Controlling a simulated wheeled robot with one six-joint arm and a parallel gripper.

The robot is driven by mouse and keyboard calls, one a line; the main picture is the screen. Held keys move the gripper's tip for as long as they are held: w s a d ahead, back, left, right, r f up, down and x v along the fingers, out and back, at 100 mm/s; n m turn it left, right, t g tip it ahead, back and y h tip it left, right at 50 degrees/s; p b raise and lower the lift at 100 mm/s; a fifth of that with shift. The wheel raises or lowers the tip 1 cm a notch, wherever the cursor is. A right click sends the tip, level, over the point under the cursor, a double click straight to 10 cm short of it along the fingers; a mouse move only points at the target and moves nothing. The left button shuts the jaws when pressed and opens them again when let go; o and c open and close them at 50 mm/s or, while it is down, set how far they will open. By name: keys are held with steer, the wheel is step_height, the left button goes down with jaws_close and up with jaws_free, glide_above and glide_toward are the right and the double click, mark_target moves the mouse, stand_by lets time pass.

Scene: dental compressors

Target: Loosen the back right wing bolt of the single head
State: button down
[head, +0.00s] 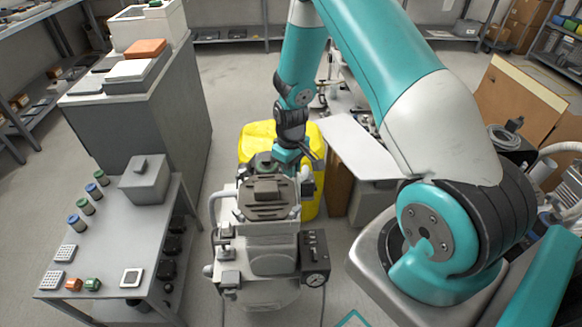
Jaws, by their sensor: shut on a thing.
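The compressor with the single head stands in the middle of the head view. Its head (268,196) is a dark brown ribbed block on top of the pale grey body (272,245). My gripper (284,166) reaches down from the far side, at the back right of the head. It is shut on the back right wing bolt, which is too small and too covered to make out. The jaw tips are mostly hidden by dark parts around the back of the head.
A black box with a gauge (314,260) sits at the compressor's right front. A yellow bin (254,130) stands close behind. At left is a grey table (100,248) with cylinders and a grey box (145,181). Floor is free between table and compressor.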

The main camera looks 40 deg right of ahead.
steer(key=shift+w, duration=0.1)
steer(key=c, duration=1.2)
jaws_free()
steer(key=shift+r, duration=0.1)
step_height(320, 180, up, 17)
steer(key=shift+r, duration=0.15)
steer(key=shift+a, duration=0.1)
steer(key=s+a+r+n+y, duration=0.1)
steer(key=s+a+r, duration=0.3)
steer(key=s+a, duration=0.3)
steer(key=s+a+r+n+y, duration=0.1)
steer(key=s+a+r+n, duration=0.1)
steer(key=s+a+r, duration=0.3)
steer(key=s+a+r+n+y, duration=0.1)
steer(key=s+a+r, duration=0.3)
steer(key=s+a, duration=0.6)
steer(key=shift+s+r+n+y+p, duration=0.2)
steer(key=shift+r+n+y+p, duration=0.15)
steer(key=shift+y, duration=0.25)
